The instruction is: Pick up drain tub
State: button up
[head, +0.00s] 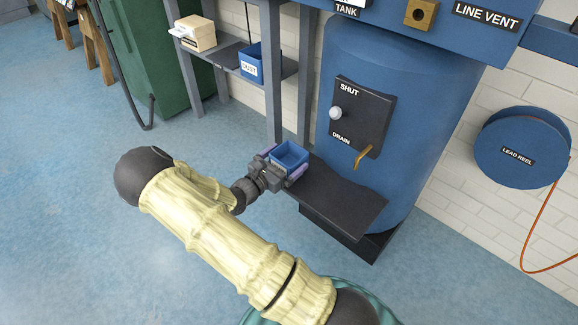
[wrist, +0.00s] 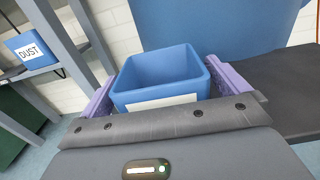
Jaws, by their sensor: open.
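The drain tub is a small open blue tub (head: 289,156) with a pale label on its side. It sits at the left end of the dark shelf in front of the blue tank. It also shows in the wrist view (wrist: 162,78), where it looks empty. My gripper (head: 284,166) is open, with its purple fingers on either side of the tub. The fingers reach alongside the tub's walls; I cannot tell whether they touch them. The tub's lower part is hidden behind my gripper in the wrist view.
The dark shelf (head: 335,199) is clear to the right of the tub. The blue tank (head: 410,110) stands behind it, with a SHUT/DRAIN panel (head: 358,115) and a brass spout (head: 363,156). A grey rack at left holds a blue DUST bin (head: 250,63) and a wooden box (head: 195,34).

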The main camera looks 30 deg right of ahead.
jog(key=shift+x, duration=0.8)
jog(key=c, duration=1.8)
jog(key=shift+r, duration=0.1)
